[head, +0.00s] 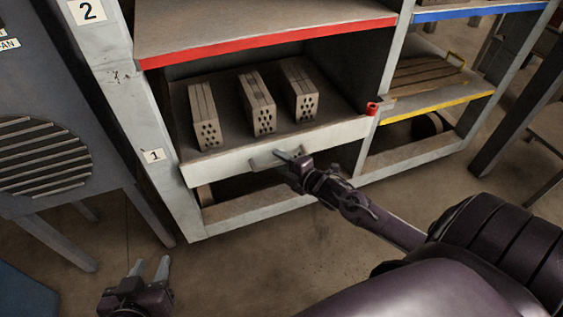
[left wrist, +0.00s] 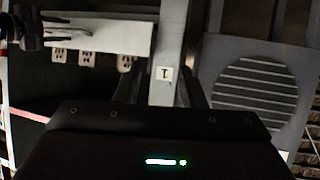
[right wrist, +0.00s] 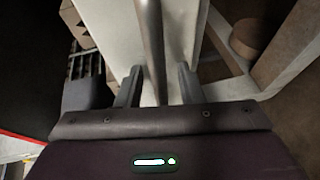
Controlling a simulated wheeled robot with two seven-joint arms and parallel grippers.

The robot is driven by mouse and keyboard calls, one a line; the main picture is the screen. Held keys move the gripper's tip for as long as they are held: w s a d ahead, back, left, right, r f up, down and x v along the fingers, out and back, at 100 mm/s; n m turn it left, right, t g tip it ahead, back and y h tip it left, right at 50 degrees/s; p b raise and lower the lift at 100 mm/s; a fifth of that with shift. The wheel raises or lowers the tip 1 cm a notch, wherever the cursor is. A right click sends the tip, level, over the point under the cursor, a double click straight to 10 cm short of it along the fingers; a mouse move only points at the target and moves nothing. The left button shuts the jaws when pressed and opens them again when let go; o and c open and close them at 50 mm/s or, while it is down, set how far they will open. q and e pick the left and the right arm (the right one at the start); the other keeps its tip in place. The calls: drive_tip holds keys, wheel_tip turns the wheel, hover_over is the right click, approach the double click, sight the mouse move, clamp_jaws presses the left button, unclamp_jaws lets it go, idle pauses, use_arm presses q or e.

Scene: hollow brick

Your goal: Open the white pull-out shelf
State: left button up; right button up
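The white pull-out shelf (head: 342,134) is in the lower left bay of the rack, with its white front panel facing me. Three hollow bricks (head: 257,103) stand on it. A bar handle (head: 262,160) is on the panel's front. My right gripper (head: 290,157) is at the handle. In the right wrist view the handle bar (right wrist: 150,40) runs between its two fingers (right wrist: 157,85), with gaps visible on both sides. My left gripper (head: 149,268) is open and empty, low in front of the rack. The shelf front also shows in the left wrist view (left wrist: 100,36).
A red-edged shelf (head: 270,50) is above the bay. A yellow-edged shelf (head: 435,105) with boards is to the right. A small red object (head: 373,108) sits by the middle post. A grey vented cabinet (head: 45,110) stands at left. The floor in front (head: 250,260) is clear.

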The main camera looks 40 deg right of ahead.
clamp_jaws()
idle(0.4)
